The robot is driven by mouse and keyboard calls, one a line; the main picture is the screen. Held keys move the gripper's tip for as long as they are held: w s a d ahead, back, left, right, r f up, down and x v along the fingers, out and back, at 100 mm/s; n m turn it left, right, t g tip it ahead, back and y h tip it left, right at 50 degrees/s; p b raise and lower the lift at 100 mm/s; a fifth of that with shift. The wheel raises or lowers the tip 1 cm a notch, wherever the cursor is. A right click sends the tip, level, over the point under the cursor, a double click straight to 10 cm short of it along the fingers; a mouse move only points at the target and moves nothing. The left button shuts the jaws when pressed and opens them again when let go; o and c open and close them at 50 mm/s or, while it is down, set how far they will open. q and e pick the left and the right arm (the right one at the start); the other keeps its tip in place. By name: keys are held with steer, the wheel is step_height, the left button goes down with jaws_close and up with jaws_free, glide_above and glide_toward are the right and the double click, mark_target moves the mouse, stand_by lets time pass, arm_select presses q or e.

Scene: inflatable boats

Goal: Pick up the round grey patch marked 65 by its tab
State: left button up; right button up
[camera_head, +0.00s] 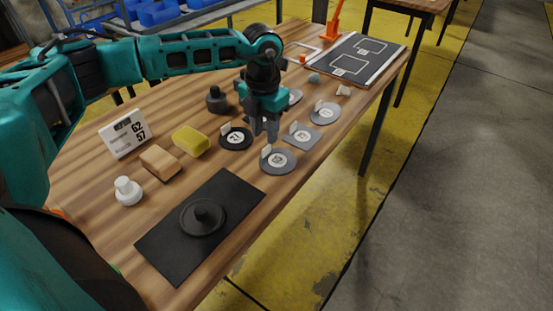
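A round grey patch (270,167) with a white number disc and an upright pale tab lies near the table's front edge; its number is too small to read surely. Another round grey patch (325,122) with a tab lies further back to the right. I cannot tell for certain which one is marked 65. My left gripper (265,133) points down just behind the nearer round patch, with its fingers apart and nothing visible between them. It is close to that patch's tab, apparently not holding it. My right gripper is not in view.
A dark round patch (235,146) and a squarish grey patch (312,143) flank the gripper. On the wooden table are a yellow sponge (191,141), a wooden block (160,161), a number sign (123,135), a white knobbed piece (128,192) and a black mat (165,243).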

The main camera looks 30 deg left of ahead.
mark_target(278, 157)
arm_select(q)
step_height(278, 157, down, 5)
steer(key=shift+w+r, duration=0.15)
steer(key=shift+r, duration=0.05)
jaws_close()
stand_by(0.3)
